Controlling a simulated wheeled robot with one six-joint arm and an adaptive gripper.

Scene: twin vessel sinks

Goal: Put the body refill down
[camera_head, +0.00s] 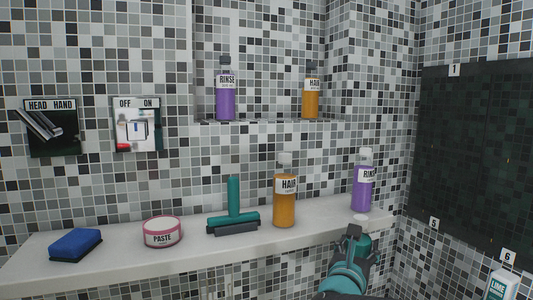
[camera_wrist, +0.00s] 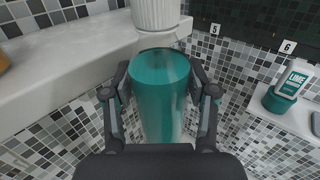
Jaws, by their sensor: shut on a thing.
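The body refill is a teal bottle (camera_wrist: 160,90) with a white ribbed top. My gripper (camera_wrist: 160,92) is shut on its teal body, with one finger on each side, in the wrist view. No label shows on the side I see. In the head view my gripper (camera_head: 357,240) is at the front edge of the right end of the white ledge (camera_head: 120,262). There the bottle is mostly hidden behind my gripper. I cannot tell whether its base touches anything.
On the ledge stand a blue sponge (camera_head: 75,244), a paste tub (camera_head: 162,232), a teal squeegee (camera_head: 234,205), an amber hair bottle (camera_head: 285,205) and a purple rinse bottle (camera_head: 362,185). A lime bottle (camera_head: 501,284) stands at the lower right. Bare ledge shows between the items.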

